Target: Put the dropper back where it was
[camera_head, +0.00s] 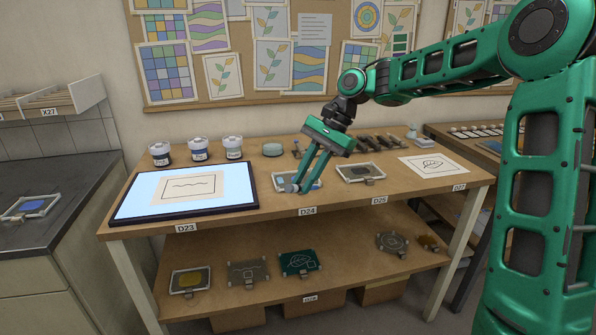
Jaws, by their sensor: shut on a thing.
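My gripper (299,186) points down and to the left over the middle of the table, at the small framed glass piece above the D24 label. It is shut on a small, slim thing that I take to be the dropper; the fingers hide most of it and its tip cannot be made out. The framed glass piece (281,180) lies under the fingertips, partly covered by them, with some blue showing. I cannot tell whether the dropper touches it.
A lit light pad (127,211) with a paper sheet lies at the left. Several paint jars (198,151) stand behind it. Right of my gripper are another framed glass piece (343,170), dark tools (383,143) and a paper drawing (433,167). More framed pieces lie on the lower shelf (215,300).

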